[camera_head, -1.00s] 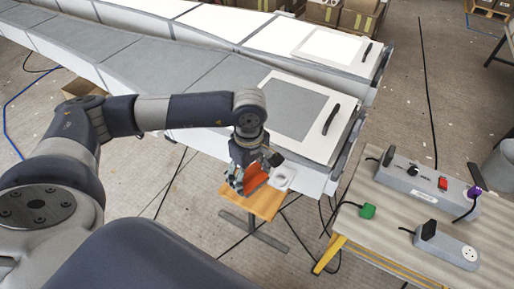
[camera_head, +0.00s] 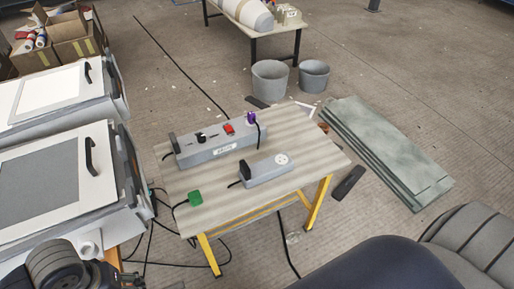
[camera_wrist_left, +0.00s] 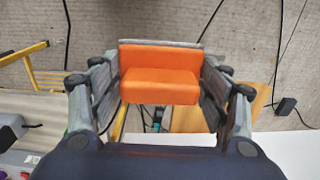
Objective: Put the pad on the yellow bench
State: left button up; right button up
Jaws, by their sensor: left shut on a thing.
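The orange pad (camera_wrist_left: 160,75) is between the fingers of my left gripper (camera_wrist_left: 160,88) in the left wrist view, and the gripper is shut on it. The yellow bench (camera_head: 310,150) stands in the middle of the head view, with a striped pale top and yellow legs. Part of the bench also shows at the left edge of the left wrist view (camera_wrist_left: 35,104). In the head view my left arm is at the bottom left corner, left of the bench; the pad cannot be made out there. My right gripper is not in view.
On the bench are a grey control box (camera_head: 215,147), a grey socket box (camera_head: 267,170) and a green plug (camera_head: 195,198) with cables. The bench top's front right part is clear. White mould units (camera_head: 60,170) stand left. A small wooden stand (camera_wrist_left: 195,118) is below the gripper.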

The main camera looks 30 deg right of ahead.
aim_at(291, 123)
jog(key=i+l, duration=0.15)
jog(key=l, duration=0.35)
jog(key=i+l, duration=0.1)
jog(key=l, duration=0.35)
jog(key=i+l, duration=0.15)
jog(key=l, duration=0.35)
jog(key=i+l, duration=0.1)
jog(key=l, duration=0.4)
jog(key=i+l, duration=0.15)
jog(key=l, duration=0.35)
jog(key=i+l+z, duration=0.1)
jog(key=l, duration=0.35)
jog(key=i+l, duration=0.15)
jog(key=l, duration=0.35)
jog(key=i+l, duration=0.15)
jog(key=l, duration=0.3)
